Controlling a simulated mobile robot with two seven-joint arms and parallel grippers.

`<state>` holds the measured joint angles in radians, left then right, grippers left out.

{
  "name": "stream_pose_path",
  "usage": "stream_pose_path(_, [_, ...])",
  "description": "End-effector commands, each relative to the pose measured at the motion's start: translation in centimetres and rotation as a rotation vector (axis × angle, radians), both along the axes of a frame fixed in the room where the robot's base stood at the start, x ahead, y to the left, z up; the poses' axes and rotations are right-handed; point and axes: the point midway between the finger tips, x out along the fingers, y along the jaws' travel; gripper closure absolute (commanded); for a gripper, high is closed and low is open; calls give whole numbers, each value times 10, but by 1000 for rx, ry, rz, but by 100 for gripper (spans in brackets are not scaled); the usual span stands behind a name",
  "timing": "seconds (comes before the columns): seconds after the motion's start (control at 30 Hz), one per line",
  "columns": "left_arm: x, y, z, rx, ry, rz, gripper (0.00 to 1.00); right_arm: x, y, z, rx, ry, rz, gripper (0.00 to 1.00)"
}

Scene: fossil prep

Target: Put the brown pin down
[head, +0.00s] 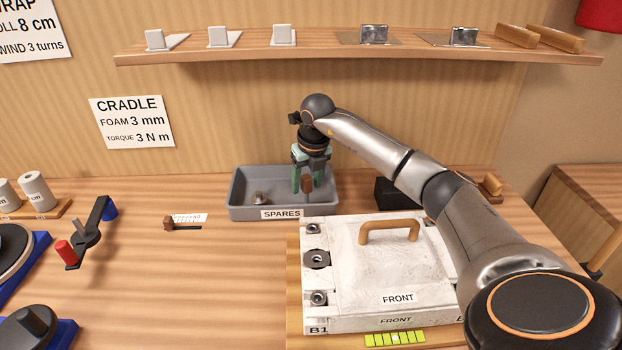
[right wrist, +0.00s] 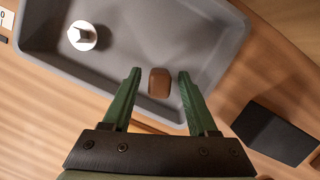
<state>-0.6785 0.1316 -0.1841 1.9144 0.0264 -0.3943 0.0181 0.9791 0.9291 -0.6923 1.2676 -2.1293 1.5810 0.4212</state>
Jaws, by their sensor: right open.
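My right gripper (head: 309,184) is over the grey tray labelled SPARES (head: 236,205), with its green fingers pointing down. The brown pin (head: 308,187) is between the fingers; its brown end also shows in the right wrist view (right wrist: 159,82). There the fingers stand apart, with a gap on each side of the pin. Its lower part is hidden, and I cannot tell whether it rests on the tray floor. My left gripper is in neither view.
A small metal piece (head: 260,198) lies in the tray, left of my gripper. A white case with a wooden handle (head: 389,230) stands in front, and a black box (head: 392,194) to the right. A brown-headed piece (head: 169,223) lies on the bench further left.

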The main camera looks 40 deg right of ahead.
Motion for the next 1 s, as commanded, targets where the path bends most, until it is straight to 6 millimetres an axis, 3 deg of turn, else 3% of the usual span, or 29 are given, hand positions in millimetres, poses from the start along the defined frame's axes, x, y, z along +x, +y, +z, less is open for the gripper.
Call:
stream_pose_path(0.17, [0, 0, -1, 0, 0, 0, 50, -3, 1, 19, -1, -5, 1, 41])
stream_pose_path(0.33, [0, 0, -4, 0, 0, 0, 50, -12, 4, 57, -3, -8, 1, 41])
stream_pose_path(0.4, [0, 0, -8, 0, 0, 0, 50, -24, 6, 49, -4, 0, 1, 41])
stream_pose_path(1.0, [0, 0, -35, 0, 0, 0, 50, -109, 34, 49, -4, -1, 1, 41])
